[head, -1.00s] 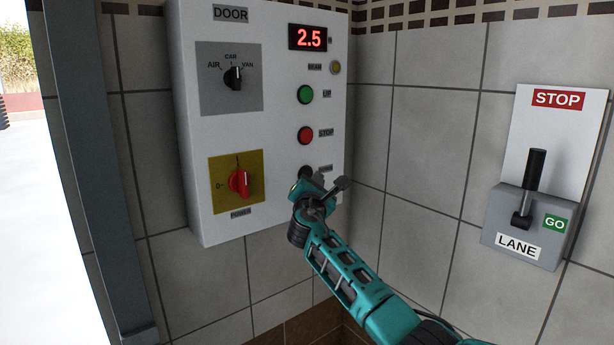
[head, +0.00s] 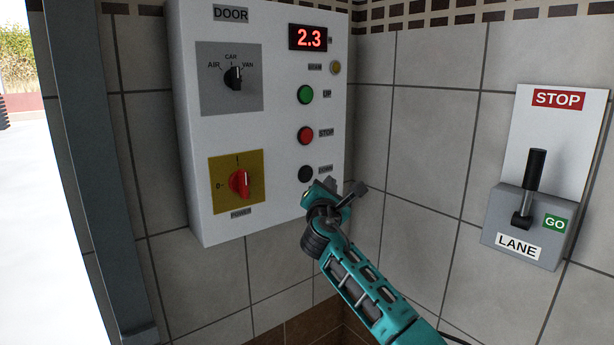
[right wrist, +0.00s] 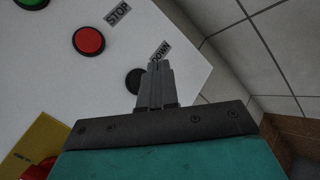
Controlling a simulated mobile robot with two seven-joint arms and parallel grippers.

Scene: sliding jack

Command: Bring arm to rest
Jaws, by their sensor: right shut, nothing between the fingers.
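My right gripper (head: 342,190) is in front of the lower right of the white door panel (head: 270,120), just below and right of the black DOWN button (head: 305,174). In the right wrist view its fingers (right wrist: 156,70) are together with nothing between them, and they partly cover the black button (right wrist: 133,80). The button is fully visible in the head view and the gripper looks clear of it. The red display (head: 308,38) reads 2.3. My left gripper is not in view.
The panel also carries a green UP button (head: 305,94), a red STOP button (head: 305,135), a selector knob (head: 233,76) and a red power switch (head: 239,183). A lane lever (head: 532,185) is on the tiled wall at right. A grey post (head: 100,180) stands at left.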

